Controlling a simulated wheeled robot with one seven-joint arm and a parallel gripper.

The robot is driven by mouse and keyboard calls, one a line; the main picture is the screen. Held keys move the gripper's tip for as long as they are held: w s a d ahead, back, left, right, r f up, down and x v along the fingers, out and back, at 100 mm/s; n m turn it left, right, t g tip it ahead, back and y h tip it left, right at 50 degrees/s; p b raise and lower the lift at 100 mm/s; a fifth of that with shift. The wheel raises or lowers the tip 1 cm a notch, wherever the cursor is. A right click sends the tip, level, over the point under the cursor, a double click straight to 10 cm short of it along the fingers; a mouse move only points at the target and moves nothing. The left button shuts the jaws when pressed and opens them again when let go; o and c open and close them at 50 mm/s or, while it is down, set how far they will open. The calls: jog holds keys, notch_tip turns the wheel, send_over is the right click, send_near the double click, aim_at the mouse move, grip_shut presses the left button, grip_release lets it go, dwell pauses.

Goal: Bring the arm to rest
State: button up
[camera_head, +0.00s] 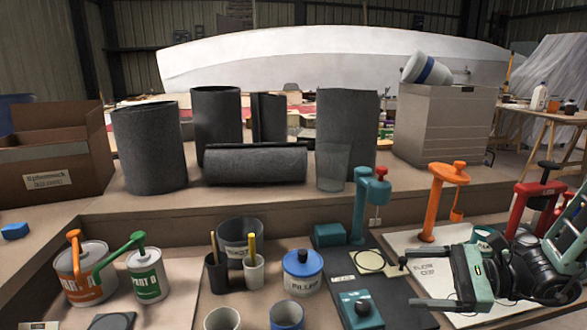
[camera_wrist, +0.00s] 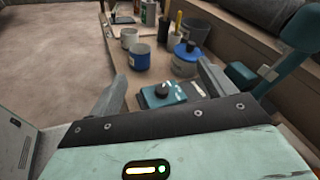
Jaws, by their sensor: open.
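My gripper (camera_head: 418,282) is at the lower right of the head view, at the end of my dark arm, its fingers pointing left. In the wrist view its two fingers (camera_wrist: 162,84) stand wide apart with nothing between them. It is open and empty. It hangs over the right part of the bench, beside a teal device with a black knob (camera_head: 360,308). That device also shows beyond the fingers in the wrist view (camera_wrist: 164,95). Whether the gripper touches the board beneath it cannot be told.
A blue-lidded filler tub (camera_head: 303,272), pump cans (camera_head: 82,272), cups and a teal stand (camera_head: 360,205) crowd the bench. An orange stand (camera_head: 435,200) and a red stand (camera_head: 525,210) are close to my arm.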

jog(key=s+a+r+n+g+h, duration=0.1)
jog(key=s+a+n+g+h, duration=0.45)
jog(key=s+n, duration=0.4)
jog(key=s+a+n+g+h, duration=0.5)
jog(key=s+a+n+h, duration=0.15)
jog(key=s+n, duration=0.3)
notch_tip(320, 180, up, 22)
jog(key=a+n+t+h+p, duration=0.1)
jog(key=n+t+p, duration=0.3)
jog(key=p, duration=1.5)
jog(key=s+n+h, duration=0.1)
jog(key=n, duration=0.1)
jog(key=shift+a+r+n+p, duration=0.2)
jog(key=shift+a+n+p, duration=0.15)
jog(key=shift+a+n, duration=0.05)
